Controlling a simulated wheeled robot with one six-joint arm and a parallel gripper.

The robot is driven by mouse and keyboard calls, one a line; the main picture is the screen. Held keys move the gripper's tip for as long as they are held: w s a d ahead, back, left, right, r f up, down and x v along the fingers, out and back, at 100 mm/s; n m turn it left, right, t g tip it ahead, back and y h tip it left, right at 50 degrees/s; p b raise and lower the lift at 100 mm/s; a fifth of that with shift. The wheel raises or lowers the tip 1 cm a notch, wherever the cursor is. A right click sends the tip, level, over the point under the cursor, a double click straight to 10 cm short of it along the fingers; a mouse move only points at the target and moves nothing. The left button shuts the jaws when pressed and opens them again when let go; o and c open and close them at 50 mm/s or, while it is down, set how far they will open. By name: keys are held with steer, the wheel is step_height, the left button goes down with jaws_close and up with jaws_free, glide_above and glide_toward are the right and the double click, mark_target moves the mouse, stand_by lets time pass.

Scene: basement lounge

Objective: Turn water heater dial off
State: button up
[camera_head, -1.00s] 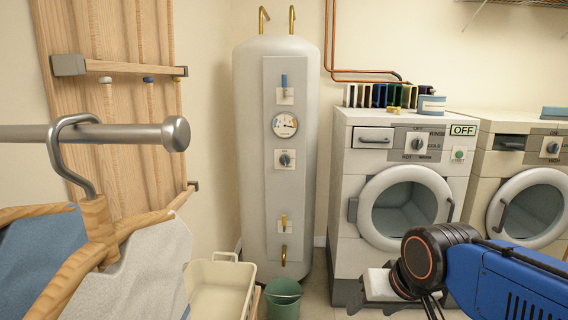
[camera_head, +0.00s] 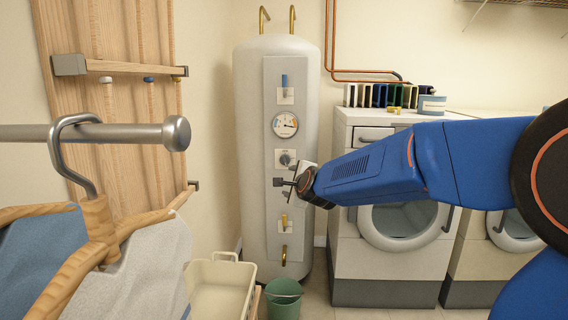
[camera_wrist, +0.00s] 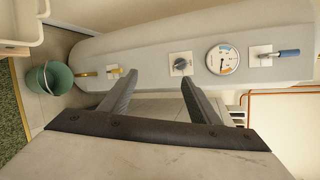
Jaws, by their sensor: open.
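The water heater (camera_head: 250,130) is a tall pale grey tank standing against the wall. Its dial (camera_head: 284,159) is a dark round knob on a white plate, below the gauge (camera_head: 285,124). My gripper (camera_head: 284,189) is just below and in front of the dial in the head view, and looks apart from it. In the wrist view the dial (camera_wrist: 181,65) lies beyond the open, empty fingers (camera_wrist: 160,90), roughly between their tips. The knob's exact pointer direction is too small to tell.
A blue-handled valve (camera_head: 285,90) sits above the gauge and a brass valve (camera_head: 284,222) below the dial. A green bucket (camera_head: 284,298) and cream basket (camera_head: 220,285) stand on the floor. A washer (camera_head: 385,272) is on the right; a hanger (camera_head: 96,222) is at left.

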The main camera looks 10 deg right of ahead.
steer(key=w+m+t+h, duration=0.2)
steer(key=w+m, duration=0.4)
steer(key=w, duration=0.3)
steer(key=m+h, duration=0.4)
steer(key=m, duration=0.4)
glide_toward(284, 160)
steer(key=shift+t, duration=0.4)
steer(key=x, duration=0.8)
steer(key=shift+w+d+f, duration=0.15)
steer(key=shift+w+f, duration=0.05)
steer(key=shift+f, duration=0.2)
steer(key=c, duration=1)
